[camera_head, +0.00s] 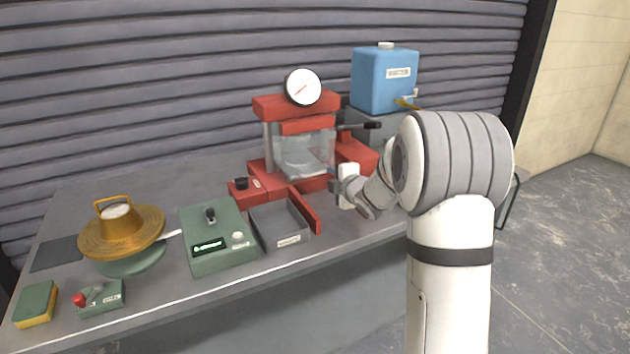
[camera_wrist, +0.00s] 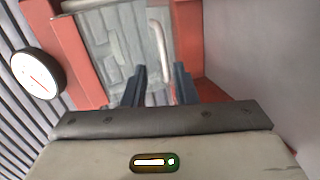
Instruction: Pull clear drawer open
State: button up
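The clear drawer (camera_head: 303,152) is a see-through box front set in the red press frame, below the round dial gauge. It looks shut in the frame. In the wrist view the clear drawer (camera_wrist: 118,45) fills the upper middle, with a pale upright bar handle (camera_wrist: 160,48) on it. My gripper (camera_head: 334,178) is at the right front of the press, pointing at the drawer. In the wrist view my gripper (camera_wrist: 160,80) shows two dark fingers apart, with the handle in line with the gap. I cannot tell whether the handle lies between the fingertips.
The red press (camera_head: 268,105) has a black lever (camera_head: 365,126) at right. A grey open tray (camera_head: 280,226) and green device (camera_head: 214,235) stand in front. A blue tank (camera_head: 383,80) is behind at right. A brass-coloured round piece (camera_head: 122,232) is at left.

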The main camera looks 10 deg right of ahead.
aim_at(318, 173)
jog(key=shift+w+a+f+n+y, duration=0.3)
jog(key=shift+w+f+n+y, duration=0.3)
jog(key=shift+w+f+n, duration=0.15)
jog(key=x, duration=0.7)
jog(key=shift+w+a+r+p, duration=0.1)
jog(key=shift+w+a+p, duration=0.1)
jog(key=shift+p, duration=0.1)
jog(key=shift+c, duration=0.5)
grip_shut()
